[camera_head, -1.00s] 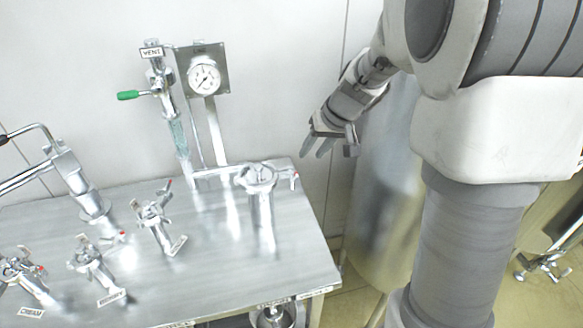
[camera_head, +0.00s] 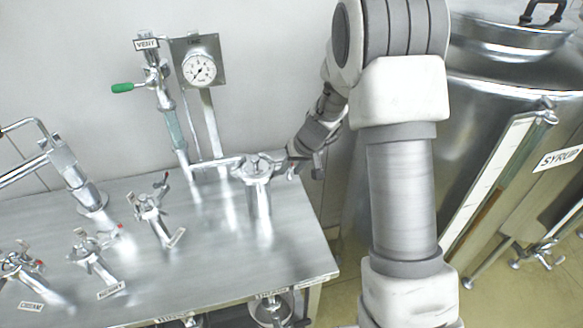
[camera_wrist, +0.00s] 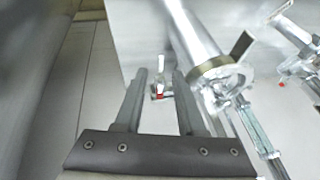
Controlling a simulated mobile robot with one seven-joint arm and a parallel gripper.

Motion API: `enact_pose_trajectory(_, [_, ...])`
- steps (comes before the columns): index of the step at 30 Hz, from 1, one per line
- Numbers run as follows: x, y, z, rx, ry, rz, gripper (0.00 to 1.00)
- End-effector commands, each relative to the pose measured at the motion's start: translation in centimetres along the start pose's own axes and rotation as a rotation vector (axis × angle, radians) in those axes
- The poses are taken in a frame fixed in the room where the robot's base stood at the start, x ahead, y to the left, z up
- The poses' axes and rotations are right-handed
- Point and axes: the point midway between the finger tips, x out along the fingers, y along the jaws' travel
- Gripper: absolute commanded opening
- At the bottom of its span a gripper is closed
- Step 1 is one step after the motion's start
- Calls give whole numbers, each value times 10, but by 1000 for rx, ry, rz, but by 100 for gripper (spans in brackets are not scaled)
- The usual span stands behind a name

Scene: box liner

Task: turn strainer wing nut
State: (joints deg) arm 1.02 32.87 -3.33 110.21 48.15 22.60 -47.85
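The strainer (camera_head: 258,195) is a shiny upright metal cylinder near the right end of the steel table, with a clamped lid (camera_head: 258,165) on top. In the wrist view its body (camera_wrist: 187,28) runs from the top toward the lid ring (camera_wrist: 214,76). A metal wing (camera_wrist: 243,44) sticks out beside the ring. My gripper (camera_head: 303,168) is just right of the strainer lid; in the wrist view its two fingers (camera_wrist: 158,75) are apart and nothing is held. I cannot tell whether a finger touches anything.
The steel table (camera_head: 200,265) carries several small valves in a row, such as one (camera_head: 152,215) left of the strainer. The pressure gauge (camera_head: 199,69) and green-handled vent valve (camera_head: 123,87) stand behind. A large syrup tank (camera_head: 500,65) is at the right.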

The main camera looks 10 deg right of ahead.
Motion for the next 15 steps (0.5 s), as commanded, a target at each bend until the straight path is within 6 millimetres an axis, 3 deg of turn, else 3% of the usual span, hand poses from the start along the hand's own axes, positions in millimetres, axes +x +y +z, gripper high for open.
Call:
enact_pose_trajectory(6, [0, 0, 0, 0, 0, 0, 39])
enact_pose_trajectory(13, [0, 0, 0, 0, 0, 0, 0])
enact_pose_trajectory(15, [0, 0, 0, 0, 0, 0, 0])
